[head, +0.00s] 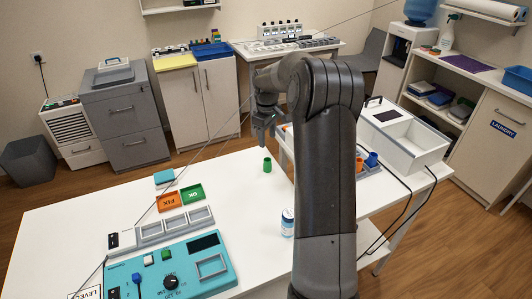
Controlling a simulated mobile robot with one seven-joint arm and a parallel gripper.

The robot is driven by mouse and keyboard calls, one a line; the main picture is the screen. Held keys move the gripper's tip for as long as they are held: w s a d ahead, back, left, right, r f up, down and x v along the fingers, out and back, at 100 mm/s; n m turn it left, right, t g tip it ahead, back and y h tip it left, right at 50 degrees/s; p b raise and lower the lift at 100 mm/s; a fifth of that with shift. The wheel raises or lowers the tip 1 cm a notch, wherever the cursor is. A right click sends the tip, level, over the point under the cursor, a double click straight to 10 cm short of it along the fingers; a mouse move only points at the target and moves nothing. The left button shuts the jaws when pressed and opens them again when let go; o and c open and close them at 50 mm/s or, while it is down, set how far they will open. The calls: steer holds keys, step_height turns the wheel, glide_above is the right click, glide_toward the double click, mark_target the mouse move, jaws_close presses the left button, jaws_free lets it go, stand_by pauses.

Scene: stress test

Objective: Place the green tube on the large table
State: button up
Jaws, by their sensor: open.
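A small green tube (267,164) stands upright on the large white table (258,215), a little right of the table's middle. My gripper (264,137) is above the tube and apart from it, with its fingers pointing down. It is open and I see nothing between its fingers. My arm comes up from the bottom right and hides part of the table's right side.
A white box (428,143) and blue and orange tubes (371,160) are at right. The table's middle is clear.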

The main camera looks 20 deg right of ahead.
steer(key=s+a+r+m+t+h, duration=0.1)
steer(key=s+a+r+m+t, duration=0.15)
steer(key=s+a+r, duration=1.25)
steer(key=s+a+m+t+y, duration=0.1)
steer(key=s+a+m+t, duration=0.2)
steer(key=s, duration=1.9)
steer(key=shift+s+a+m, duration=0.25)
steer(key=shift+a+m, duration=0.2)
steer(key=shift+a, duration=0.15)
